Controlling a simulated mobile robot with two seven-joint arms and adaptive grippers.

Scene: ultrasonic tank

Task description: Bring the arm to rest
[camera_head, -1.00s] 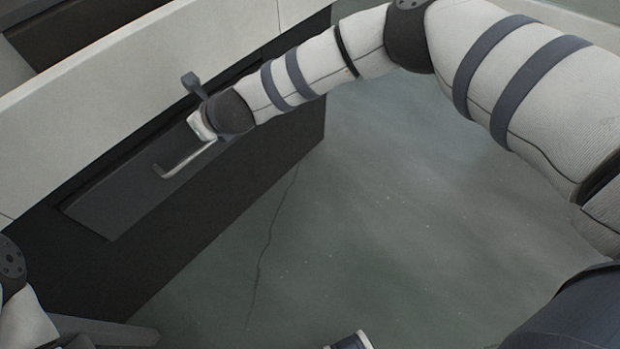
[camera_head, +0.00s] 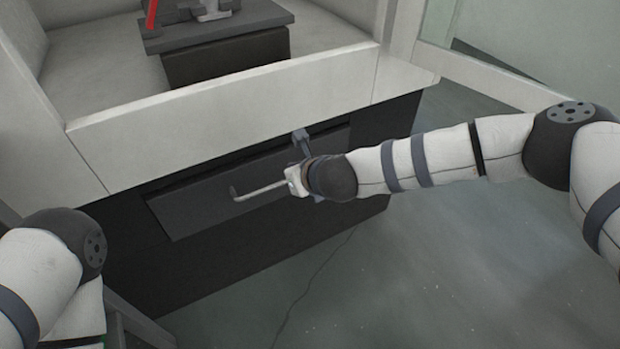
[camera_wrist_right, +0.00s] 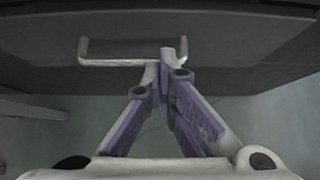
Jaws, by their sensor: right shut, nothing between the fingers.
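My right arm comes in from the right in the head view. Its right gripper (camera_wrist_right: 168,56) shows in the right wrist view with the purple-grey fingers together and nothing between them. The fingertips are at the right part of a pale bar handle (camera_wrist_right: 125,63) on a dark drawer front; I cannot tell whether they touch it. In the head view the handle (camera_head: 256,191) sticks out just left of my wrist, and the fingers are hard to make out. My left arm (camera_head: 45,270) shows at the lower left, with its gripper out of the picture.
The dark drawer front (camera_head: 190,205) is set in a black cabinet under a white-rimmed tank or counter (camera_head: 220,115). A dark block with a grey plate (camera_head: 220,35) stands inside it. The grey floor (camera_head: 450,270) at the right is clear.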

